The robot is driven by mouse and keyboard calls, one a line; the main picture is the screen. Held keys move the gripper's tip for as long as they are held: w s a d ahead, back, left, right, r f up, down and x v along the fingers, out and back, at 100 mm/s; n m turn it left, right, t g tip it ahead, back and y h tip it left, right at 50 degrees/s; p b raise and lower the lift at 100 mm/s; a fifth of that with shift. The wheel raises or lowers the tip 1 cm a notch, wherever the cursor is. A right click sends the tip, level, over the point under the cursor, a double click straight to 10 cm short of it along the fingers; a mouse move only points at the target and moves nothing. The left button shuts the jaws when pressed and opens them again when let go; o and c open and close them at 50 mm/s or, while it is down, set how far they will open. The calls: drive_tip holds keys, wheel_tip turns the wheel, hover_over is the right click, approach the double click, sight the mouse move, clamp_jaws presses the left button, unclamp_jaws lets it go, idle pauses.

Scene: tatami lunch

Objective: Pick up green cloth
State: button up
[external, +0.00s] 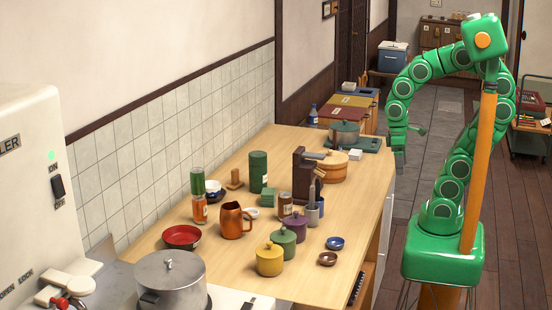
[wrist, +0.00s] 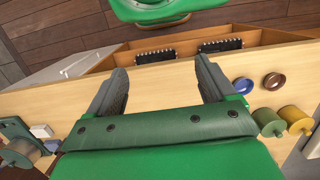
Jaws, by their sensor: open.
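A small dark green item (external: 267,197), possibly the green cloth, lies on the wooden counter beside the tall green canister. It is too small to tell whether it is cloth. I cannot make out a green cloth in the wrist view. My gripper (wrist: 162,75) is open, with nothing visible between its fingers, above the counter's edge. In the external view my gripper (external: 400,158) hangs at the counter's far right end, well apart from the green item.
The wooden counter (external: 210,228) holds a green canister (external: 258,172), a copper pitcher (external: 235,220), lidded pots including a yellow one (external: 270,260), a brown upright device (external: 303,175) and small bowls. A steel pot (external: 170,280) stands in front. The counter's right front edge is fairly clear.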

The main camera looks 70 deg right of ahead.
drive_tip(key=w+a+r+t+y, duration=0.1)
drive_tip(key=w+a+r+t, duration=0.1)
drive_tip(key=w+a+r, duration=0.5)
drive_tip(key=w+a+r+t+y, duration=0.2)
drive_tip(key=w+a+r+t, duration=0.1)
drive_tip(key=w+r, duration=0.65)
drive_tip(key=w+a+r+t+y, duration=0.1)
drive_tip(key=w+a+r+t, duration=0.1)
drive_tip(key=w+a+r, duration=0.65)
drive_tip(key=w+r+t+h, duration=0.1)
drive_tip(key=w+r, duration=0.3)
drive_tip(key=w, duration=0.4)
drive_tip(key=m+g+h, duration=0.4)
drive_tip(key=m+h, duration=1.1)
drive_tip(key=m, duration=0.1)
hover_over(268, 192)
drive_tip(key=a, duration=0.4)
wheel_tip(268, 192, down, 39)
drive_tip(key=shift+s+d+f, duration=0.1)
drive_tip(key=shift+s+f, duration=0.1)
drive_tip(key=shift+f, duration=0.95)
drive_tip(key=shift+s+d+f, duration=0.1)
drive_tip(key=shift+s+f, duration=0.1)
drive_tip(key=shift+f, duration=0.95)
drive_tip(key=f, duration=0.3)
drive_tip(key=shift+d, duration=0.25)
drive_tip(key=shift+x, duration=1.2)
drive_tip(key=shift+r, duration=0.1)
drive_tip(key=c, duration=1.1)
